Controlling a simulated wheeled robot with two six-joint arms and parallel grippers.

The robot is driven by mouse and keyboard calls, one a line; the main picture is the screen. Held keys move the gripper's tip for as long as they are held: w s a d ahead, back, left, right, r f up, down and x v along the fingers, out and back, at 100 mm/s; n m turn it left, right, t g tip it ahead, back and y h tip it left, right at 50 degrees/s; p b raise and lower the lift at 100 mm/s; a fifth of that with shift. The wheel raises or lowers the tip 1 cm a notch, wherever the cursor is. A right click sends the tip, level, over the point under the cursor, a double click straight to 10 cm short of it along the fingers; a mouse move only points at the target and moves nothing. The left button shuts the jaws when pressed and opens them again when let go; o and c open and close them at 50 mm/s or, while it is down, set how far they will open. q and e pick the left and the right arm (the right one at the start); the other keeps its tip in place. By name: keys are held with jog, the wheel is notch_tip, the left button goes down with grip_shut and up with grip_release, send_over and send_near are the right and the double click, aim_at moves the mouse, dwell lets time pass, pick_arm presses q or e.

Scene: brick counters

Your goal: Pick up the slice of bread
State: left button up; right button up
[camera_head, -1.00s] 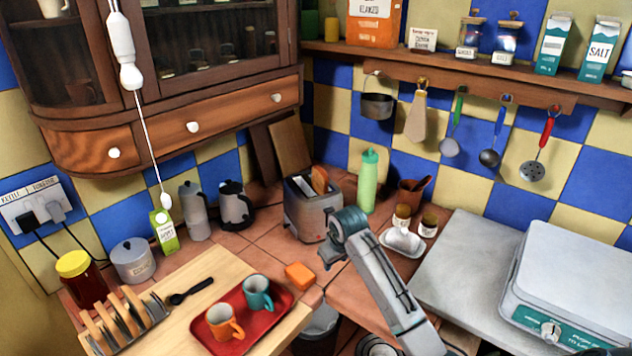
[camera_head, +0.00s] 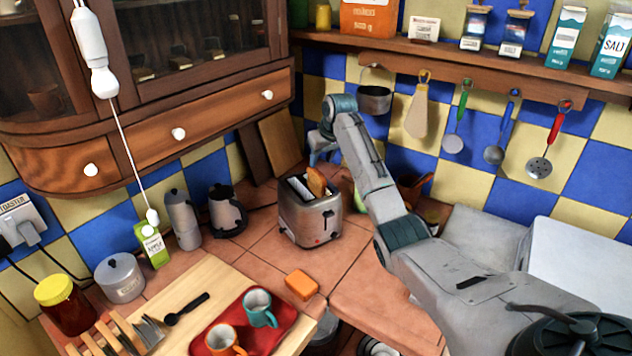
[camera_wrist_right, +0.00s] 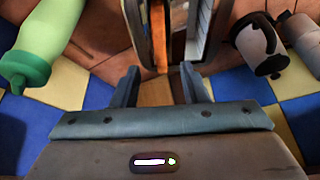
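The slice of bread (camera_head: 316,182) stands upright in a slot of the grey toaster (camera_head: 310,222), its top sticking out. In the right wrist view the slice (camera_wrist_right: 158,35) shows nearly edge-on beside the toaster's other slot. My right gripper (camera_head: 321,148) is above and behind the toaster, close to the wall, partly hidden by its own wrist. In the right wrist view its two fingers (camera_wrist_right: 160,72) are spread apart with nothing held. The slice lies beyond the fingertips, roughly in line with the gap. My left gripper is not in view.
A green bottle (camera_wrist_right: 45,40) stands beside the toaster, mostly hidden by my arm in the head view. Utensils hang behind (camera_head: 456,125). An orange sponge-like block (camera_head: 301,284) lies in front.

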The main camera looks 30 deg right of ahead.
aim_at(317, 171)
jog(key=shift+w+f, duration=0.2)
jog(key=shift+f, duration=0.2)
jog(key=shift+w+f+p, duration=0.1)
jog(key=shift+f+p, duration=0.1)
jog(key=shift+p, duration=0.1)
jog(key=p+x, duration=0.2)
jog(key=x, duration=0.2)
jog(key=shift+a+f+p, duration=0.1)
jog(key=shift+p, duration=0.2)
jog(key=shift+f, duration=0.4)
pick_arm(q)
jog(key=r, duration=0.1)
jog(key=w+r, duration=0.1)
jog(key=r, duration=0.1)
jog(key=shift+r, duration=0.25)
pick_arm(e)
grip_shut()
